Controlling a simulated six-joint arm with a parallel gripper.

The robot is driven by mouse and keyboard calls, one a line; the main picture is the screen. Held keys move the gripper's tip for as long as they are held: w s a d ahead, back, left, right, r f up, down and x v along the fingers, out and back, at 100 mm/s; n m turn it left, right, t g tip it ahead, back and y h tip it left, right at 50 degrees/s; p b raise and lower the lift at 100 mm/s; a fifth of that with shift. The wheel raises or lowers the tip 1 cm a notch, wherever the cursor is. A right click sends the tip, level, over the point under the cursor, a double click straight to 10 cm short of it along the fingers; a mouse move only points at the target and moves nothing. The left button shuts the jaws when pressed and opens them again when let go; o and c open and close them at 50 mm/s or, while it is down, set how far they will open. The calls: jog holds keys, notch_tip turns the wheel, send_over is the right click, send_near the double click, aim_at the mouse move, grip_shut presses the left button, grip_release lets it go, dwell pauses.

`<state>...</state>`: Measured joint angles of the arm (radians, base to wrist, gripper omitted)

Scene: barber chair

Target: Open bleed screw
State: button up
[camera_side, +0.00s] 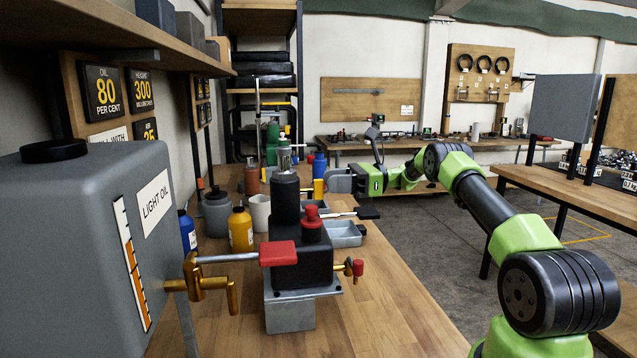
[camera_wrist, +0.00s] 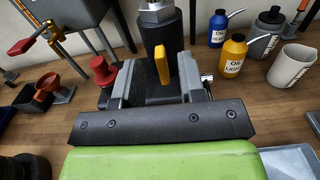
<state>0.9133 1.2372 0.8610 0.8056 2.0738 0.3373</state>
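A dark pump block (camera_side: 300,262) stands on a grey metal base on the bench. A red ribbed knob (camera_side: 311,222) is on its top, and a brass fitting with a small red knob (camera_side: 357,268) sticks out to the right. No label shows which one is the bleed screw. My gripper (camera_side: 331,181) is behind and right of the black cylinder (camera_side: 285,200), apart from both red knobs. In the wrist view its grey fingers (camera_wrist: 158,82) are spread. A yellow upright piece (camera_wrist: 162,65) shows between them with visible gaps. The red ribbed knob (camera_wrist: 103,70) is left of the fingers.
The grey light oil tank (camera_side: 80,240) has a brass valve with a red-handled lever (camera_side: 278,253) reaching towards the block. A yellow oil bottle (camera_side: 240,230), a blue bottle (camera_side: 187,230) and a white cup (camera_side: 260,212) stand behind. A grey tray (camera_side: 345,234) lies right. The bench's front right (camera_side: 390,310) is clear.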

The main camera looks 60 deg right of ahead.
aim_at(319, 184)
jog(key=shift+x, duration=1.85)
grip_shut()
jog(key=n, duration=0.5)
jog(key=shift+s+a+f+n, duration=0.15)
jog(key=shift+s+a+n, duration=0.15)
jog(key=shift+n, duration=0.1)
jog(key=n, duration=0.5)
jog(key=shift+s+a+f, duration=0.2)
jog(key=shift+s+f, duration=0.05)
jog(key=shift+f, duration=0.05)
jog(key=shift+n, duration=0.4)
